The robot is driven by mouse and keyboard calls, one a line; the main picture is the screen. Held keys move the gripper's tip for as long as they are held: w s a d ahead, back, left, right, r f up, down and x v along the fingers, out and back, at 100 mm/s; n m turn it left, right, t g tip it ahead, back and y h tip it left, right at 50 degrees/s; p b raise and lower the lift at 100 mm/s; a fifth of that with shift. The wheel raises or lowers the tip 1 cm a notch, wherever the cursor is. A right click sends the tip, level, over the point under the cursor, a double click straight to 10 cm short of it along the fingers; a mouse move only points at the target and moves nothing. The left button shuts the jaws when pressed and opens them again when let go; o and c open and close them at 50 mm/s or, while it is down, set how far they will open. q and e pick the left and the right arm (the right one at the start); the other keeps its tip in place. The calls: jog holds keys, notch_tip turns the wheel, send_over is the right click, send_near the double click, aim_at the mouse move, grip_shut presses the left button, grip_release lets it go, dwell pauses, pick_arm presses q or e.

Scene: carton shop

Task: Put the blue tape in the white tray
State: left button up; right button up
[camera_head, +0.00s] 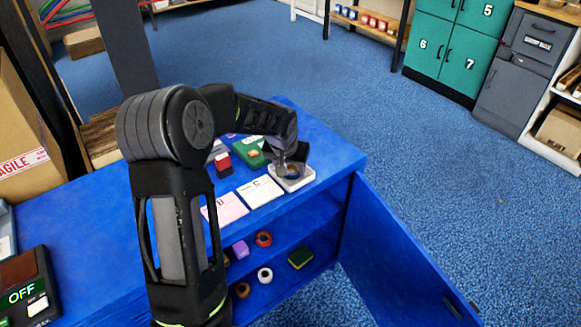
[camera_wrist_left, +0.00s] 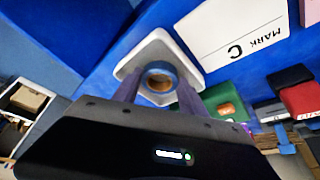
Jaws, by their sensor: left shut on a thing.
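The blue tape (camera_wrist_left: 160,76) is a small roll with a tan core, held between the fingertips of my left gripper (camera_wrist_left: 158,88). Below or around it is the small white tray (camera_wrist_left: 148,48) with a raised rim. In the head view my left gripper (camera_head: 291,170) points down over the white tray (camera_head: 297,184) at the right end of the blue cabinet top. The tape lies within the tray's outline; whether it touches the tray floor, I cannot tell. My right gripper is not in view.
Beside the tray lie a white card marked C (camera_head: 260,192) and a pink card (camera_head: 225,208). A green box (camera_head: 247,152) and a red-and-black item (camera_head: 222,163) stand behind. Below, the open cabinet shelf holds rolls and a sponge (camera_head: 301,257). Its blue door (camera_head: 395,255) swings out right.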

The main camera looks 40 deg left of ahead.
pick_arm(q)
jog(key=shift+f, duration=0.1)
jog(key=o, duration=1)
jog(key=shift+f, duration=0.1)
jog(key=o, duration=0.4)
jog(key=shift+o, duration=0.2)
jog(key=shift+r, duration=0.4)
jog(key=v, duration=1.1)
jog(key=shift+s+r, duration=0.25)
jog(key=shift+r, duration=0.05)
jog(key=shift+d, duration=0.15)
